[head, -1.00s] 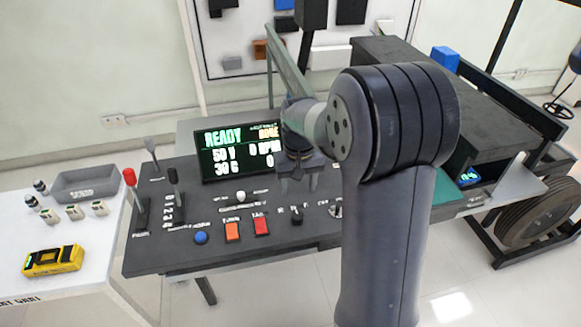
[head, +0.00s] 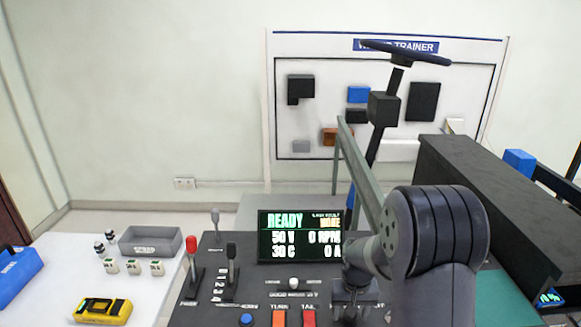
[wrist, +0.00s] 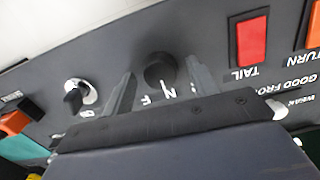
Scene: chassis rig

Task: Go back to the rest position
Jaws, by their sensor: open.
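My gripper (head: 352,292) hangs over the right part of the dark control panel (head: 228,292) in the head view, partly hidden by my own arm. In the wrist view my gripper (wrist: 160,85) shows two grey fingers spread apart with nothing held between them. A black knob (wrist: 160,70) marked F and N shows between and beyond the fingertips. I cannot tell whether the fingers touch the panel. A silver key switch (wrist: 80,96) lies left of the fingers, and the red TAIL switch (wrist: 248,42) lies to their right.
The display (head: 300,237) reads READY. A red-topped lever (head: 192,262) and a black lever (head: 231,268) stand on the panel. A white table at left holds a grey bin (head: 150,242) and a yellow meter (head: 103,310). A steering wheel (head: 405,52) rises behind.

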